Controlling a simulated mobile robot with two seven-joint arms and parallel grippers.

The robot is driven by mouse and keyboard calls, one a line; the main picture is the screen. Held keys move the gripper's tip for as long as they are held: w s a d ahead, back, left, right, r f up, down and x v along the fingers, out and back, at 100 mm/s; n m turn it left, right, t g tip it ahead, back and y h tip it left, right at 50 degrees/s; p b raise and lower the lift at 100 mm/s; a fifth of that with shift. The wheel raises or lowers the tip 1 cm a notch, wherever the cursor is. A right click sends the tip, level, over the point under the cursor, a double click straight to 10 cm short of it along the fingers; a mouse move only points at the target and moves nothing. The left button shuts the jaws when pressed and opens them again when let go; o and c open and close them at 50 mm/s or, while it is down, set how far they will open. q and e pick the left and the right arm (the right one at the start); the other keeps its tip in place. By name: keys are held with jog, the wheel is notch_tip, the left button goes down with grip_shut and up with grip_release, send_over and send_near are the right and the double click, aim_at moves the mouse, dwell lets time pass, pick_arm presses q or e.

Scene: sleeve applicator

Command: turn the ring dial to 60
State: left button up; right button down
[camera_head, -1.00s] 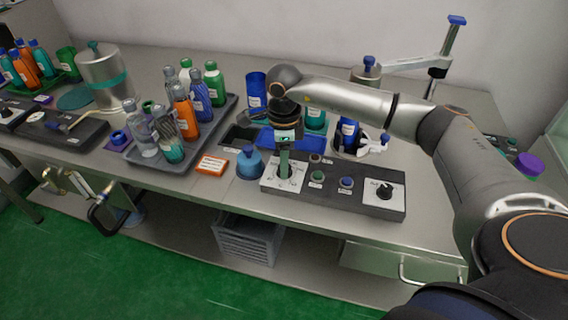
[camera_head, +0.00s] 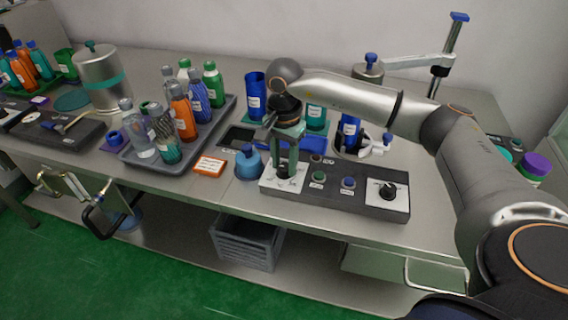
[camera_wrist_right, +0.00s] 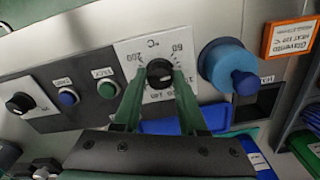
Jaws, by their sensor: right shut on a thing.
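The ring dial is a black knob (camera_wrist_right: 159,73) on a white plate marked in °C. The numbers 60 and 200 can be read on the plate in the right wrist view. Which mark the knob points to I cannot tell. In the head view its white plate (camera_head: 270,184) is at the left end of a dark control panel (camera_head: 333,200). My right gripper (camera_head: 283,172) points down over the plate and is shut on the knob. In the right wrist view its two green fingers (camera_wrist_right: 160,84) stand on either side of the knob. My left gripper is not in view.
A green button (camera_head: 319,177), a blue button (camera_head: 348,183) and a second black dial (camera_head: 387,191) are on the same panel. A blue, round-bodied container (camera_head: 249,165) stands close left of the ring dial. An orange label block (camera_head: 210,166) and a grey bottle tray (camera_head: 224,117) are further left.

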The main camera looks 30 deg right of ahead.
aim_at(284, 166)
jog(key=n+b, duration=0.1)
jog(key=n, duration=0.3)
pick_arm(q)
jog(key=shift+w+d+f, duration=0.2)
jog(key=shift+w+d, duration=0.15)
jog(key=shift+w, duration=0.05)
pick_arm(e)
jog(key=shift+n, duration=1.6)
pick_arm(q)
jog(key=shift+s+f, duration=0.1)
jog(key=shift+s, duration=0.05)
pick_arm(e)
jog(key=shift+c, duration=2.2)
grip_release()
pick_arm(q)
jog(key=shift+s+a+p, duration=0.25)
jog(key=shift+p, duration=0.05)
pick_arm(e)
notch_tip(284, 166, up, 12)
jog(key=shift+r, duration=0.25)
